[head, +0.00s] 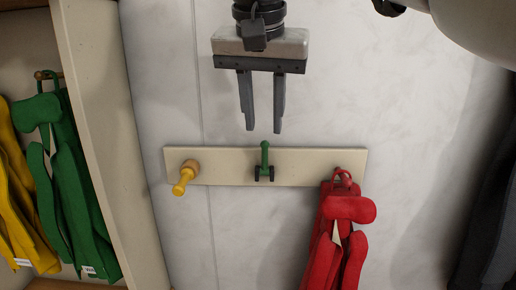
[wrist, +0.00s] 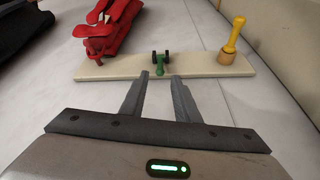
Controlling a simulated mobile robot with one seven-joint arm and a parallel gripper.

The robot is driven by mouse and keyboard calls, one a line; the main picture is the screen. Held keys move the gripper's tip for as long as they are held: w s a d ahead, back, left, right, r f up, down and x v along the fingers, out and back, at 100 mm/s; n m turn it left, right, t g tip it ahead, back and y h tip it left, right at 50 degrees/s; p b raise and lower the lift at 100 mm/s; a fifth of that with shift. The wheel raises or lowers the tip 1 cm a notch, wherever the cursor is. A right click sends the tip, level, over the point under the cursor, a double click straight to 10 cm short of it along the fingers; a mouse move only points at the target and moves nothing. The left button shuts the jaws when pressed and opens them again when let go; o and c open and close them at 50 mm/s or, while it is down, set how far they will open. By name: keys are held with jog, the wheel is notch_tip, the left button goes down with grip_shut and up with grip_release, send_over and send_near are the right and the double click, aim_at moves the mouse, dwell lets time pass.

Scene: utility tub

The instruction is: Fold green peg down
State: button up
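The green peg (head: 265,157) is at the middle of a cream peg board (head: 220,165) on the wall. It points up from a small black hinge bracket, close along the board, with its tip at the board's top edge. My gripper (head: 262,130) is open and empty, with its two fingers pointing down just above the peg. In the wrist view the green peg (wrist: 161,65) shows straight ahead, between and beyond the fingertips (wrist: 159,76). I see no contact between the fingers and the peg.
A yellow peg (head: 184,178) sticks out at the board's left end. A red garment (head: 340,235) hangs from the right end. A cabinet at left holds green (head: 70,190) and yellow (head: 15,200) garments. A dark item (head: 490,210) hangs at far right. The wall below the green peg is clear.

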aim_at(265, 143)
jog(key=x, duration=0.6)
jog(key=shift+w+f+b, duration=0.1)
jog(key=shift+f+b, duration=0.15)
jog(key=shift+b, duration=0.15)
jog(key=shift+c, duration=0.2)
grip_shut()
